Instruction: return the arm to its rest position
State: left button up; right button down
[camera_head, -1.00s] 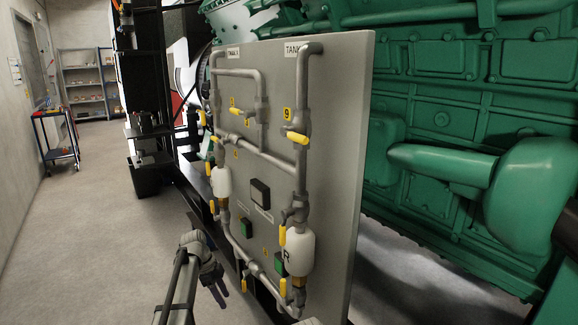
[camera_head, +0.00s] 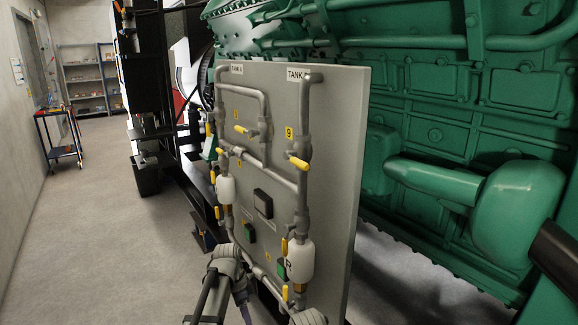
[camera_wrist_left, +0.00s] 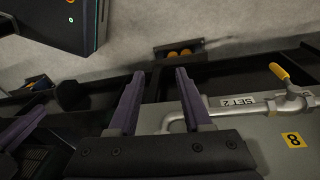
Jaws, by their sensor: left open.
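My left arm comes in from the bottom of the head view, in front of the lower part of the grey panel (camera_head: 335,170). A purple finger of my left gripper (camera_head: 243,307) shows there, pointing down. In the left wrist view my left gripper (camera_wrist_left: 160,75) is open, its two purple fingers apart with nothing between them. The panel edge and a grey pipe (camera_wrist_left: 240,110) lie just beyond and right of the fingers. Another purple finger-like part (camera_wrist_left: 20,130) shows at the left edge, perhaps of my right gripper; its jaws cannot be made out.
The panel carries grey pipes, yellow-handled valves (camera_head: 298,162) and white filter bowls (camera_head: 300,260). A green engine (camera_head: 450,120) fills the right behind it. A tool cart (camera_head: 62,150) and shelves (camera_head: 85,80) stand far left. The floor (camera_head: 100,240) left of the panel is clear.

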pick_arm(q)
jog(key=s+d+r+n+y+p, duration=0.1)
jog(key=s+d+r+n+p, duration=0.2)
jog(key=s+r+p, duration=0.3)
jog(key=s+d+r+n+y+p, duration=0.2)
jog(key=s+r+n+p, duration=0.4)
jog(key=s, duration=0.8)
notch_tip(320, 180, up, 3)
jog(key=shift+s+d+r+t+p, duration=0.1)
jog(key=shift+s+d+t+p, duration=0.25)
jog(key=shift+d+p, duration=0.45)
